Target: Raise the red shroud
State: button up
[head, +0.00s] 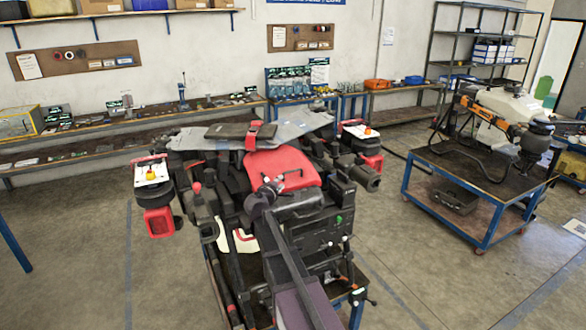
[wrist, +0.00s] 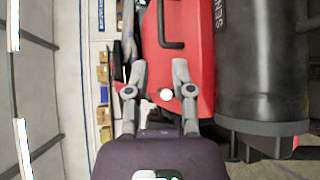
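The red shroud (head: 270,163) lies on top of the drone in the middle of the head view. It also fills the upper middle of the wrist view (wrist: 200,40). Its black handle (wrist: 171,45) stands beyond my fingertips in the wrist view. My gripper (head: 270,184) is over the near part of the shroud in the head view. In the wrist view my gripper (wrist: 160,66) has its two fingers apart with red surface and a pale round spot showing between them. Nothing is held. I cannot tell whether the fingers touch the shroud.
The drone's grey top plate (head: 205,136) and black box (head: 226,130) lie behind the shroud. White-topped units with red parts (head: 152,172) stick out at the sides. A black cylinder (wrist: 257,60) is right of the shroud in the wrist view. A blue cart (head: 475,190) stands at right.

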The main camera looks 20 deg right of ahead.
aim_at(292, 171)
jog(key=shift+w+d, duration=0.1)
dwell(0.3)
jog(key=b+x, duration=0.2)
jog(key=x, duration=1.1)
jog(key=shift+w+d, duration=0.2)
grip_shut()
